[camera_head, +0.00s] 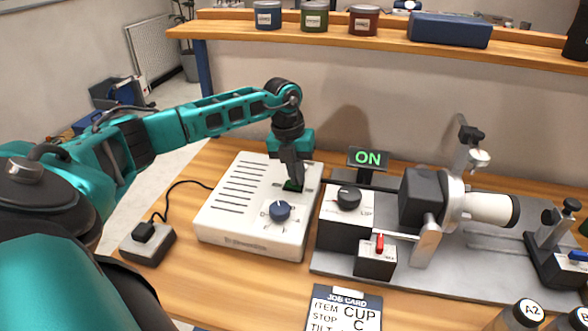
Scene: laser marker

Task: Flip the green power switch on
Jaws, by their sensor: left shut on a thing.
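The green power switch (293,185) sits on top of the white power box (230,205), near its right side. My left gripper (295,180) points down right at the switch, its fingers shut on it and hiding most of it. Only a small dark green part shows around the fingertips. Which way the switch is tilted cannot be made out. A small sign (368,158) behind the box reads "ON" in lit green letters. My right gripper is out of the view.
A black box with a knob (348,197) and a red-lever box (376,258) stand to the right, beside the white cylinder (490,208). A job card (344,308) lies in front.

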